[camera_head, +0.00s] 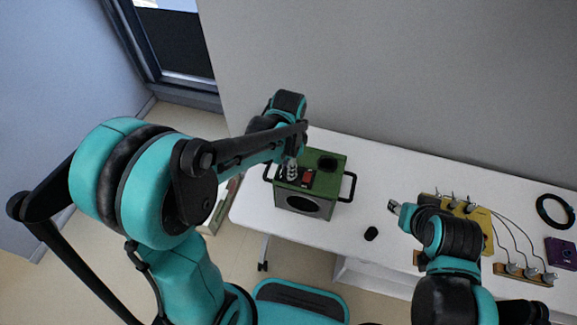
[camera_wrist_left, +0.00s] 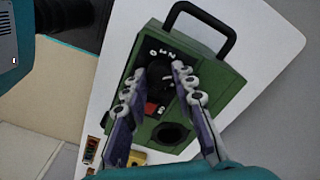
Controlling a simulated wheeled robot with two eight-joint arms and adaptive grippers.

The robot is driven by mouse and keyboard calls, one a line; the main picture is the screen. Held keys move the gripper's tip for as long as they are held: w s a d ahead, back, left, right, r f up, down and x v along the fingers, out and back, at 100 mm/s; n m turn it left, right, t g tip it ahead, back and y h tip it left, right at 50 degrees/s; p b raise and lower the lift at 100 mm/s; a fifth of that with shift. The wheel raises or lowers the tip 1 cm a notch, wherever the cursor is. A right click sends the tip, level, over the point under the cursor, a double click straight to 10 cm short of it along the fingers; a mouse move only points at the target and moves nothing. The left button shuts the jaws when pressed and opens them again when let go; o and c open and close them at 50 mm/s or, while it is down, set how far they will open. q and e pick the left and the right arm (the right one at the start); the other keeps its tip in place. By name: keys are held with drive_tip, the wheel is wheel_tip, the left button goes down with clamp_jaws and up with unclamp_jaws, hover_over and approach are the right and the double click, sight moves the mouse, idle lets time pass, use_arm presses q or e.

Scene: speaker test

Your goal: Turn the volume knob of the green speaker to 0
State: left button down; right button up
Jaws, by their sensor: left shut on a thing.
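The green speaker (camera_head: 322,190) stands on the white table, with a black handle on each side and a dark round cone on its front. The left wrist view shows the speaker's top panel (camera_wrist_left: 205,75) with white numerals, a red switch (camera_wrist_left: 150,108) and a dark round opening. My left gripper (camera_head: 291,172) is over the panel; in the wrist view its fingertips (camera_wrist_left: 158,74) are shut on the dark volume knob (camera_wrist_left: 157,69), one on each side. The fingers partly hide the knob and its scale, so I cannot read its setting. My right gripper (camera_head: 396,207) is apart from the speaker, its jaws too small to judge.
A small black object (camera_head: 371,233) lies on the white table (camera_head: 375,185) right of the speaker. Further right are a yellow board with cables, a black ring (camera_head: 555,211) and a purple box (camera_head: 562,252). A grey wall stands behind the table.

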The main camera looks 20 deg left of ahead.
use_arm(q)
drive_tip(key=n, duration=0.9)
drive_tip(key=shift+n, duration=0.3)
drive_tip(key=n, duration=0.4)
drive_tip(key=shift+n, duration=0.3)
drive_tip(key=n, duration=0.5)
drive_tip(key=c, duration=1.2)
unclamp_jaws()
